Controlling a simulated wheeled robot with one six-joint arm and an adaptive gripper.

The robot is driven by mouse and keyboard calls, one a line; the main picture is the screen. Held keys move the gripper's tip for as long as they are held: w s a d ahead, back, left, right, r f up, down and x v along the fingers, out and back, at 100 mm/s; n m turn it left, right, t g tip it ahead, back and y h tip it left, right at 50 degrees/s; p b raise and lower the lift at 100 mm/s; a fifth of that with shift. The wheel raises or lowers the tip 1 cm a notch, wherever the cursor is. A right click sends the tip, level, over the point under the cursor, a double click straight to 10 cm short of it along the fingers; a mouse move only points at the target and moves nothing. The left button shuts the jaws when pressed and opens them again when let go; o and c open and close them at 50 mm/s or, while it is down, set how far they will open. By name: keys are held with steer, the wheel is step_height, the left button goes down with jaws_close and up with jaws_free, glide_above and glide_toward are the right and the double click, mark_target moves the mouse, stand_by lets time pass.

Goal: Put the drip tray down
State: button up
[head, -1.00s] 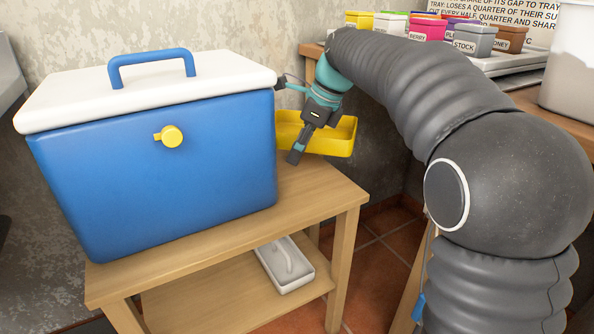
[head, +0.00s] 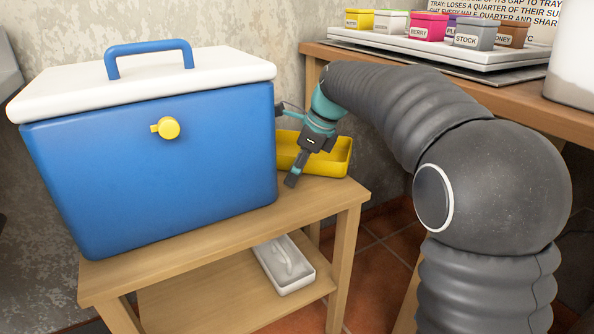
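The yellow tray, which I take for the drip tray (head: 335,158), is a shallow open box at the back right of the small wooden table, just right of the blue cooler. My gripper (head: 292,178) points down at the tray's near left side and appears shut on it; the exact contact is hidden. The tray looks level. Its underside is at or just above the tabletop (head: 310,193); I cannot tell whether it touches. Its left end is partly hidden by the gripper and cooler.
The blue cooler (head: 150,190) with a white lid and yellow knob fills most of the table. A white tray (head: 298,283) lies on the lower shelf. A wooden bench (head: 470,88) at right holds several labelled small boxes. The tabletop's front right corner is bare.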

steer(key=o, duration=1.6)
steer(key=shift+c, duration=0.2)
steer(key=w+p+v, duration=0.1)
steer(key=p+v, duration=0.2)
steer(key=v, duration=0.8)
steer(key=s+d+r+n+t+h, duration=0.1)
steer(key=s+d+n, duration=0.35)
steer(key=s, duration=0.35)
steer(key=s+d+f+n+t+h, duration=0.1)
steer(key=s+d+f+n, duration=0.3)
steer(key=s, duration=0.3)
steer(key=s+d+f+n+t+h, duration=0.1)
steer(key=s+d+f+n, duration=0.3)
steer(key=s, duration=0.4)
steer(key=s+d+f+n+t+h, duration=0.1)
steer(key=s+d+f+n, duration=0.3)
steer(key=s+f+n, duration=0.2)
steer(key=shift+s+n+t, duration=0.4)
steer(key=shift+s+n, duration=0.45)
steer(key=shift+s, duration=0.05)
